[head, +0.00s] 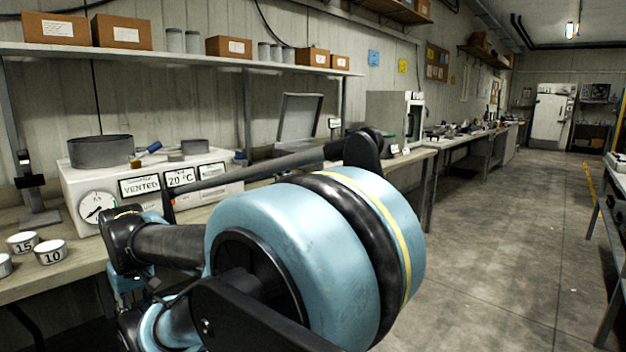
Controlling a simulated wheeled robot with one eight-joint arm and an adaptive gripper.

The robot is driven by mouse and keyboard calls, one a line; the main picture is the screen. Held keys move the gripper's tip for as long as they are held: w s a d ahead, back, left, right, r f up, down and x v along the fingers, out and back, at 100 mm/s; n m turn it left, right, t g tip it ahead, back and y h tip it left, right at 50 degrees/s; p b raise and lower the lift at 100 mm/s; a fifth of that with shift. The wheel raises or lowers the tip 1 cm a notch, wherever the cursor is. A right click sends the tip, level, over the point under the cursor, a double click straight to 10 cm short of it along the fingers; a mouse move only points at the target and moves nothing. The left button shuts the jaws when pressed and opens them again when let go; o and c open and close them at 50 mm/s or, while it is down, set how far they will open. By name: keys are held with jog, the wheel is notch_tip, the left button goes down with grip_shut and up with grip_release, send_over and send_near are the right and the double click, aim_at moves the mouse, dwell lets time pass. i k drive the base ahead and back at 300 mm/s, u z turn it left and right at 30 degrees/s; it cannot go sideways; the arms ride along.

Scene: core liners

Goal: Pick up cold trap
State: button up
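I cannot pick out a cold trap for sure in the head view. My blue and black arm (300,250) fills the lower middle and covers part of the left bench and what stands on it. I cannot make out my gripper's fingers.
The left bench (70,268) holds a white box unit (75,185) with a dial and "VENTED" and "20 °C" signs, a dark round pan (100,151), and numbered tins (50,252). A shelf (150,54) with cartons runs above. The aisle floor (510,240) at right is clear.

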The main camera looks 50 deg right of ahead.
aim_at(276, 175)
jog(key=z, duration=1.5)
jog(key=k, duration=0.45)
jog(key=z, duration=0.6)
jog(key=i, duration=1.3)
jog(key=z, duration=0.2)
